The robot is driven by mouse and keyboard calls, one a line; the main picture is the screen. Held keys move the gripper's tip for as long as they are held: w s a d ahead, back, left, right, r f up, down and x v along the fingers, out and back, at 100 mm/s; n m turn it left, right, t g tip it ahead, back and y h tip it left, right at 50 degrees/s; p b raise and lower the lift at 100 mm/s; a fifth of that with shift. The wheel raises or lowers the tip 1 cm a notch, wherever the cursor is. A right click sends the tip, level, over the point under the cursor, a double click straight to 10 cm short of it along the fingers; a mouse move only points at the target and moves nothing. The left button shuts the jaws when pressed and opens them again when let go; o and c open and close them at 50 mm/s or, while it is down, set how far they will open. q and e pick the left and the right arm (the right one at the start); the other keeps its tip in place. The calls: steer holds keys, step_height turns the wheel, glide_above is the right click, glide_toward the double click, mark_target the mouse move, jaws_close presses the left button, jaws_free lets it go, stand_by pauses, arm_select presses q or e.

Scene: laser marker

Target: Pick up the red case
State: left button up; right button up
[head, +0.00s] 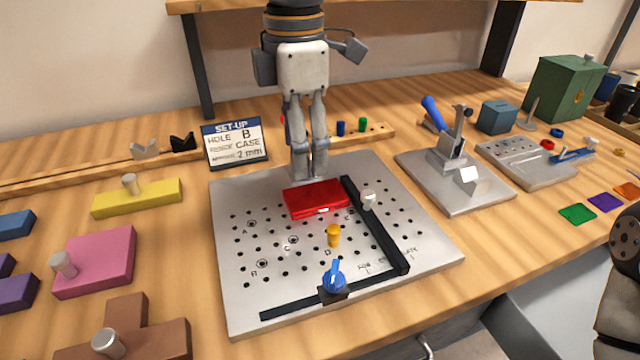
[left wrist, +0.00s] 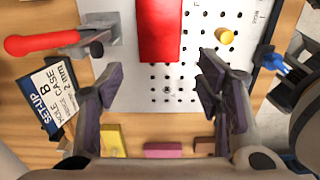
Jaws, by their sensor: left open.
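The red case (head: 316,198) lies flat on the perforated metal plate (head: 240,300), beside a black bar (head: 375,225). My left gripper (head: 310,172) points down just behind the case in the head view, seen side-on. In the left wrist view the gripper (left wrist: 160,85) is open, its two dark finger pads apart with nothing between them. The red case (left wrist: 159,28) shows at the top of that view, cut off by the frame edge, ahead of the gap.
An orange peg (head: 334,235) and a blue-knobbed clamp (head: 334,280) stand on the plate. A set-up sign (head: 236,143) stands behind left. A red-handled clamp (left wrist: 70,42) is near the left finger in the wrist view. A blue-handled press (head: 452,150) is at right.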

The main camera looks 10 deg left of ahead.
mark_target(303, 197)
arm_select(q)
step_height(303, 197, down, 8)
steer(key=shift+f, duration=0.15)
steer(key=c, duration=0.9)
